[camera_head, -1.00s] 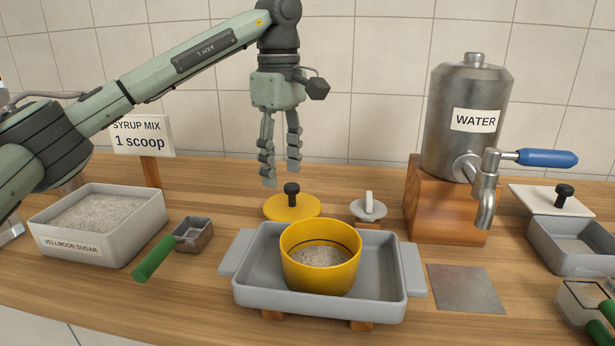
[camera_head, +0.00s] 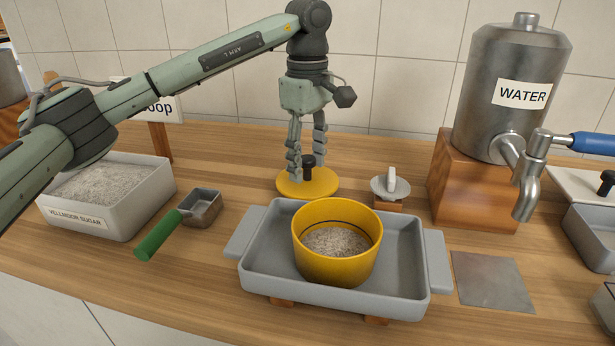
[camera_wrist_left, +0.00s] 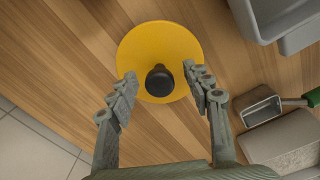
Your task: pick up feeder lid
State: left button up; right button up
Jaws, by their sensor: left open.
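The feeder lid (camera_head: 300,183) is a yellow disc with a black knob (camera_head: 308,167). It lies on the wooden counter behind the grey tray. My left gripper (camera_head: 306,168) points down over the lid, open, with its fingers at either side of the knob. In the left wrist view the lid (camera_wrist_left: 140,45) shows ahead of the spread fingertips (camera_wrist_left: 164,90), and the knob (camera_wrist_left: 159,80) lies between them. No contact with the knob shows. The yellow feeder cup (camera_head: 337,262) stands in the tray with grainy white sugar inside. My right gripper is not in view.
The grey tray (camera_head: 258,268) sits in front of the lid. A sugar bin (camera_head: 135,215) and green-handled scoop (camera_head: 160,235) are at left.

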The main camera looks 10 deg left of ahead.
pick_arm(q)
jog(key=shift+f, duration=0.2)
jog(key=shift+c, duration=0.3)
grip_shut()
jog(key=shift+r, duration=0.1)
